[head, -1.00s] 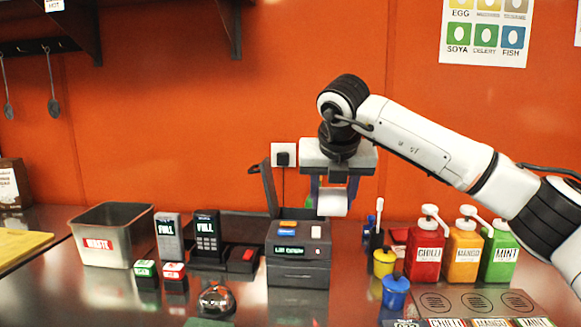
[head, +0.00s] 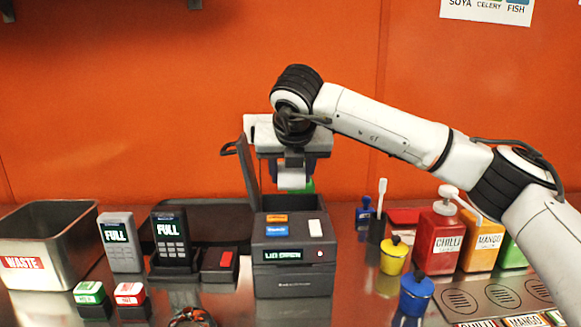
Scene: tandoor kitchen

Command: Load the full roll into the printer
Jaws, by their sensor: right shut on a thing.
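The dark grey printer (head: 293,282) stands mid-counter with its lid (head: 250,168) raised at the back left and its bay open. Its small screen appears to read "LID OPEN". My right gripper (head: 293,178) points down above the open bay, shut on a white paper roll (head: 292,181). The roll hangs over the bay, apart from the printer's top as far as I can see. The fingers are partly hidden behind the roll and the wrist. My left gripper is out of view.
A metal waste bin (head: 50,240), two devices showing "FULL", the left one (head: 120,243), and small green and red boxes stand left. Yellow and blue pots (head: 395,255) and sauce bottles (head: 437,240) stand right. The raised lid is close beside my right gripper.

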